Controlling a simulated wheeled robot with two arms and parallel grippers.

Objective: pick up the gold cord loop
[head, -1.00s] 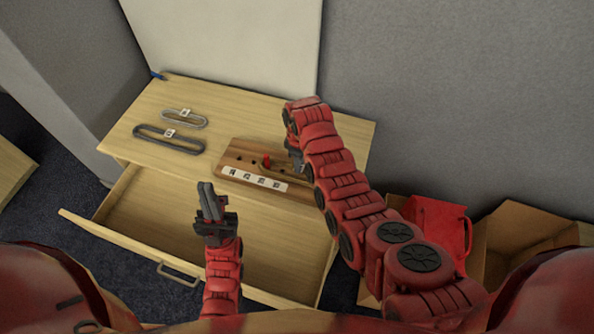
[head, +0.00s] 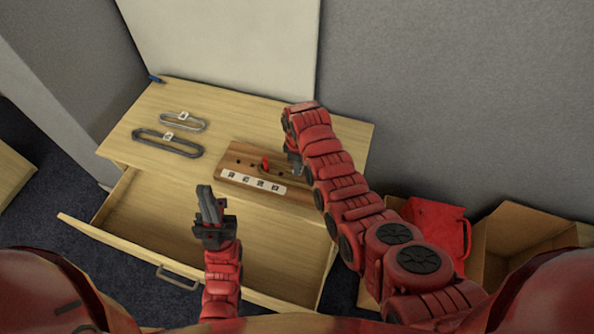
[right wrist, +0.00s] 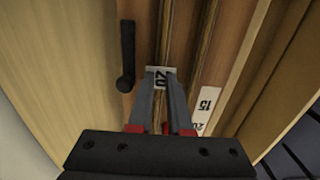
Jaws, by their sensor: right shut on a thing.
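My right gripper (right wrist: 160,80) is shut on the loop at this tag. In the head view my right gripper (head: 296,168) is over the right part of the wooden board (head: 236,153), and its arm hides most of the loop. My left gripper (head: 208,192) is above the open drawer, away from the loop. Its fingers look close together, but I cannot tell whether they are shut.
The board carries a red peg (head: 265,164), dark pegs and a numbered label strip (head: 253,182). A light grey loop (head: 190,127) and a dark loop (head: 172,149) lie on the tabletop's left. The drawer (head: 150,225) is open. A red container (head: 430,225) and cardboard box (head: 515,235) are right.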

